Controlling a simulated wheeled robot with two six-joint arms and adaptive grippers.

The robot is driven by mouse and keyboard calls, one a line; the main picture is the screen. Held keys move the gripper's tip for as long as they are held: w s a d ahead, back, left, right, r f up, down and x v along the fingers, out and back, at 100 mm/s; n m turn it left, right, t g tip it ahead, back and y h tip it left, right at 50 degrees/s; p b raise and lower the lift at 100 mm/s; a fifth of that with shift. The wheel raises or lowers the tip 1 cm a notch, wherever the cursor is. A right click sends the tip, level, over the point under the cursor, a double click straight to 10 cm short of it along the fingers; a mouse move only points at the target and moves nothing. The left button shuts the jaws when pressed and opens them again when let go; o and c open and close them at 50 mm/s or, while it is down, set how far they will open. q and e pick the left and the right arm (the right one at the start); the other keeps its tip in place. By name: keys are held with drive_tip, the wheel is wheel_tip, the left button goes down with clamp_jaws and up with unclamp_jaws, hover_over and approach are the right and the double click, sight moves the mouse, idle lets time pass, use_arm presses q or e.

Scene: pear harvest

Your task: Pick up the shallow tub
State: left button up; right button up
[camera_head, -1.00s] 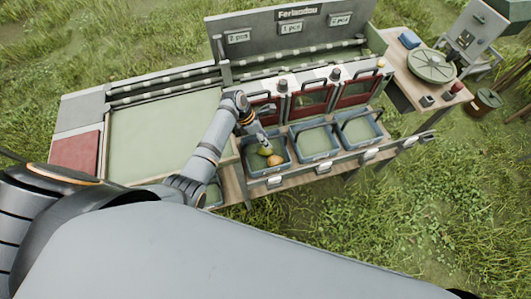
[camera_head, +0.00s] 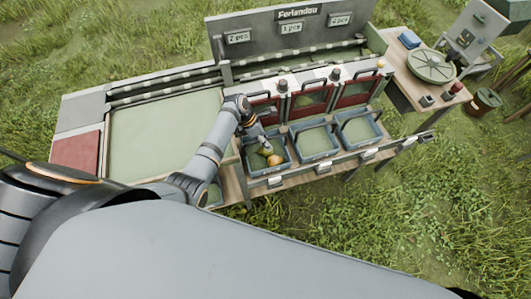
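Several shallow grey-blue tubs with green bottoms are in view. Three stand in a row on the front shelf: the left tub (camera_head: 282,171), the middle tub (camera_head: 318,156) and the right tub (camera_head: 361,142). The left tub holds a greenish pear (camera_head: 264,152) and an orange-brown one (camera_head: 275,160); the other two look empty. Part of another tub (camera_head: 213,195) shows lower left, mostly hidden by my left arm. My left gripper (camera_head: 263,143) points down over the back of the left tub, close to the pears. Its fingers are too small to read. My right gripper is out of view.
A wide green sorting tray (camera_head: 150,135) lies left of my arm. Red flaps and a sign panel (camera_head: 290,40) stand behind the tubs. A side table (camera_head: 395,70) at the right carries a round green dish (camera_head: 432,66). Grass lies all around.

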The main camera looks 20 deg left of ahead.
use_arm(q)
clamp_jaws()
drive_tip(key=shift+w, duration=0.1)
idle(0.5)
